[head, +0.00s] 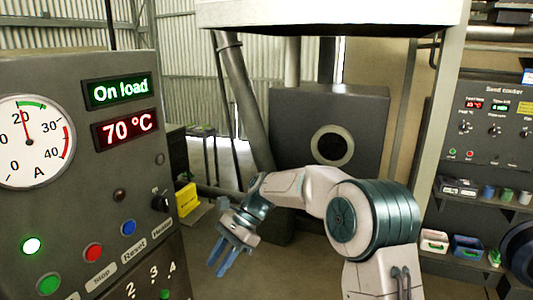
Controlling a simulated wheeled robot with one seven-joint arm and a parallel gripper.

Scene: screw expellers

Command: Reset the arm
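My arm is bent, reaching up and then to the left in the head view. My gripper (222,262) hangs at its end, pointing down and slightly left, with two blue fingers. The fingers look a little apart, with nothing seen between them. The gripper is in free air to the right of the control panel (75,215). It does not appear to touch anything.
The panel has a round gauge (27,142), a green "On load" display (119,91) and a red "70 °C" display (125,129). A grey machine (372,112) stands behind my arm. A seed cooker panel (497,125) and shelf are at right.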

